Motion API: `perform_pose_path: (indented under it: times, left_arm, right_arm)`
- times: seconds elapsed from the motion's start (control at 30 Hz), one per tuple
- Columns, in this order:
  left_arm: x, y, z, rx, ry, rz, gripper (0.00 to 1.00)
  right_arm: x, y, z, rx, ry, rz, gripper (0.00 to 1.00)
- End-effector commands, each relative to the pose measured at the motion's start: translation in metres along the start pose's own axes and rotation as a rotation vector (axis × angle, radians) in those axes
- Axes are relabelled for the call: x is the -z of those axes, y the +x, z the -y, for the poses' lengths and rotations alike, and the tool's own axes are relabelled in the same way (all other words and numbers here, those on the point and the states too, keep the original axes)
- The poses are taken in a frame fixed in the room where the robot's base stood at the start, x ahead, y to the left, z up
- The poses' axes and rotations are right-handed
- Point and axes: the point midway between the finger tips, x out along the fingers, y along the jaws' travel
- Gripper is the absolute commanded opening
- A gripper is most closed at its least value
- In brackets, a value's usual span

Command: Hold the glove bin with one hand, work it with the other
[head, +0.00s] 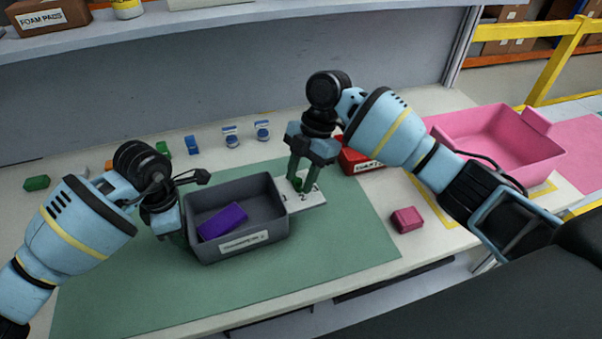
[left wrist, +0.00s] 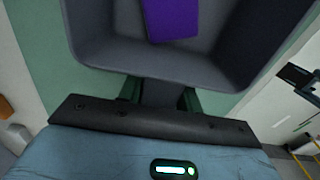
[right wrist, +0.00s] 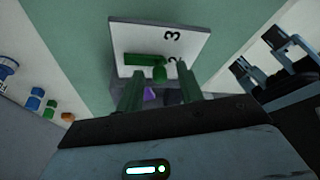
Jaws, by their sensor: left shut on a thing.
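The dark grey glove bin (head: 265,236) stands on the green mat with a purple block (head: 222,221) inside and a white label on its front. My left gripper (head: 184,232) is at the bin's left side, shut on a grey tab there; the bin wall (left wrist: 165,66) fills the top of the left wrist view. A white plate (head: 312,197) with black numbers and a green lever (right wrist: 142,60) sits at the bin's right side. My right gripper (head: 301,177) points down over this plate. Its fingers (right wrist: 159,83) are apart, with the lever between or just beyond their tips.
A red box (head: 358,158) lies behind the right arm, and a pink block (head: 407,220) sits right of the mat (head: 345,240). A pink tray (head: 505,145) stands far right. Small bottles (head: 232,137) and coloured blocks line the back. The mat's front is clear.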

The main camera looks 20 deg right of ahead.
Motion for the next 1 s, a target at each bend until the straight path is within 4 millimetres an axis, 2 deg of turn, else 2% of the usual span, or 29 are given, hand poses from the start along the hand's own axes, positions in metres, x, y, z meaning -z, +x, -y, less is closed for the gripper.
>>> perform_pose_path:
  times: [0.17, 0.63, 0.8, 1.0]
  left_arm:
    - [-0.001, -0.002, -0.001, -0.002, 0.001, 0.003, 0.00]
    - [-0.001, -0.002, -0.001, -0.003, 0.001, 0.003, 0.00]
    - [-0.001, -0.001, -0.001, -0.002, 0.001, 0.003, 0.00]
    - [-0.001, -0.001, -0.001, -0.002, 0.001, 0.003, 0.00]
  right_arm:
    - [0.000, -0.015, -0.001, -0.003, 0.000, 0.001, 0.37]
    - [0.000, -0.101, -0.001, -0.004, 0.000, 0.000, 0.37]
    - [0.000, -0.116, 0.000, -0.002, 0.000, 0.000, 0.37]
    - [0.000, -0.121, 0.000, 0.000, 0.000, 0.000, 0.37]
